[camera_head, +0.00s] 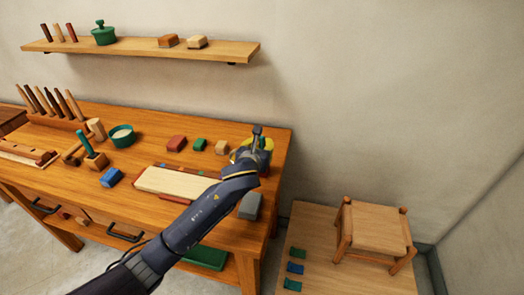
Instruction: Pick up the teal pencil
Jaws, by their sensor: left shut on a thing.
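My left gripper (257,143) is over the right end of the wooden workbench (140,208). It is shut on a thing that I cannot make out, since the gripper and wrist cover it. A small teal-green patch (268,143) shows right beside the fingers. I cannot tell whether it is the teal pencil. A yellow thing (240,153), partly hidden, shows at the gripper's left. Thin coloured sticks (172,167) lie along the back edge of a pale board (165,182), too small to name. My right gripper is out of view.
A red block (176,143), a green block (200,144) and a tan block (222,147) sit left of the gripper. A grey block (250,206) is near the front right edge. A wooden stool (375,228) stands right of the bench. A shelf (140,47) hangs above.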

